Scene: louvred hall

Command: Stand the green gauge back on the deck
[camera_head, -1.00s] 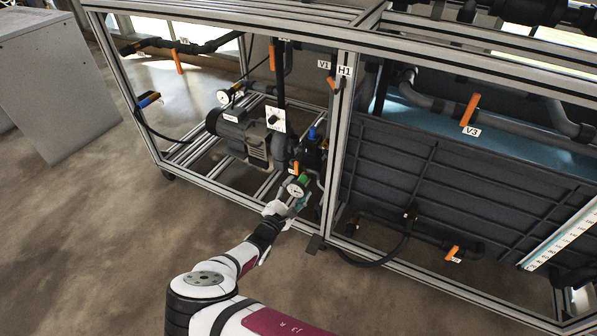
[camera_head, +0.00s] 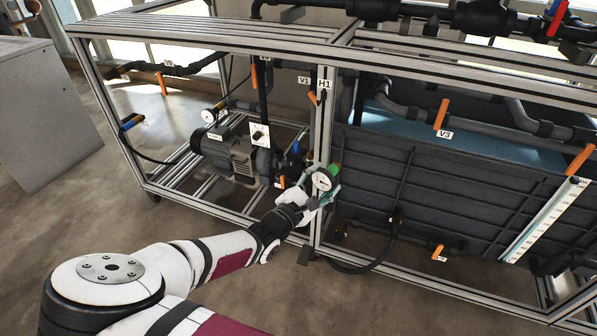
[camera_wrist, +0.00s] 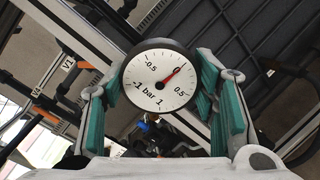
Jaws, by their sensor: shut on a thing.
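The green gauge (camera_head: 322,180) has a round white dial with a dark rim, and a bit of green shows above it in the head view. In the wrist view the dial (camera_wrist: 158,82) faces the camera, with a red needle and the word bar. My gripper (camera_head: 326,190) is shut on the gauge, with its teal finger pads (camera_wrist: 158,108) on either side of it. The gauge is held in front of the frame post below the H1 label. The deck is the slatted top (camera_head: 230,32) of the frame, higher up and apart from the gauge; no green gauge stands there.
A metal-profile frame (camera_head: 322,130) encloses a pump (camera_head: 230,155) on the left and a dark ribbed tank (camera_head: 420,180) on the right. Orange valve handles (camera_head: 440,115), pipes and a black hose (camera_head: 375,262) lie near. Open floor (camera_head: 70,230) is at the left.

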